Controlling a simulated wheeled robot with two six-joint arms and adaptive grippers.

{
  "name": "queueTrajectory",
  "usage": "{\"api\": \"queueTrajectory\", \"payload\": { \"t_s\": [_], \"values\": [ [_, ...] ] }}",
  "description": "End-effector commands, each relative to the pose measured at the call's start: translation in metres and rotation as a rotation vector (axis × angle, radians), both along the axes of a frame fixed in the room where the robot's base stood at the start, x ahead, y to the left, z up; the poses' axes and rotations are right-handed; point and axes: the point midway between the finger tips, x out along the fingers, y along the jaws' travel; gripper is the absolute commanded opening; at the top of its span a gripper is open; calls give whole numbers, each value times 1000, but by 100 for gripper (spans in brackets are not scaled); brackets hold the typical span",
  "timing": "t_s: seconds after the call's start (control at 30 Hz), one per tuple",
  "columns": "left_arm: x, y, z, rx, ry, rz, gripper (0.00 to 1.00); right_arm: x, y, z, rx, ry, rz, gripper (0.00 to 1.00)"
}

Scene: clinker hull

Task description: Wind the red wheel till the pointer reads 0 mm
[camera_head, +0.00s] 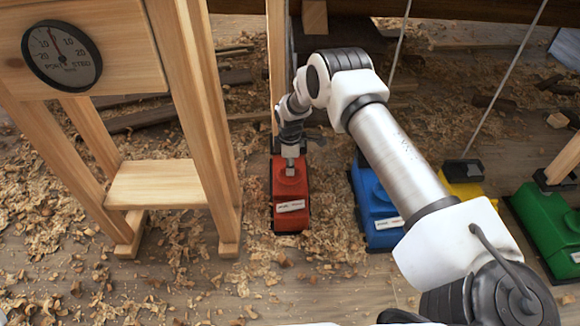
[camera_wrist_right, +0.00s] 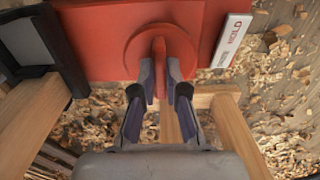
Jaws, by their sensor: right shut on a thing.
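The red wheel (camera_wrist_right: 185,52) is a round disc on top of a red box (camera_head: 290,212), with an upright red grip bar (camera_wrist_right: 160,60) across its middle. My right gripper (camera_wrist_right: 161,88) is shut on this bar, one finger on each side. In the head view the right gripper (camera_head: 290,160) reaches down onto the red box and hides most of the wheel. The round dial (camera_head: 62,55) on the wooden frame at the left is marked PORT and STBD. Its pointer (camera_head: 54,40) leans a little left of straight up, toward PORT. My left gripper is not in view.
A blue box (camera_head: 372,205), a yellow box (camera_head: 465,185) and a green box (camera_head: 545,225) stand to the right. The wooden frame (camera_head: 205,120) with a step (camera_head: 155,185) stands close on the left. Wood shavings cover the floor. Thin cords rise at the right.

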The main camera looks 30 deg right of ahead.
Motion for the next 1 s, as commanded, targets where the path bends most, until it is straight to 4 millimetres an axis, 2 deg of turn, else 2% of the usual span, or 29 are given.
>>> {"api": "queueTrajectory", "payload": {
  "t_s": [0.27, 0.47, 1.0],
  "values": [
    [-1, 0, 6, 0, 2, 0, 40, 0, 0, 1, 0, 0, -48, 0],
    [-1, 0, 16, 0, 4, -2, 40, 0, 0, 2, 0, 1, -155, 0],
    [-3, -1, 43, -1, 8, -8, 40, 0, 0, 2, 1, -1, -640, 0]
  ]
}}
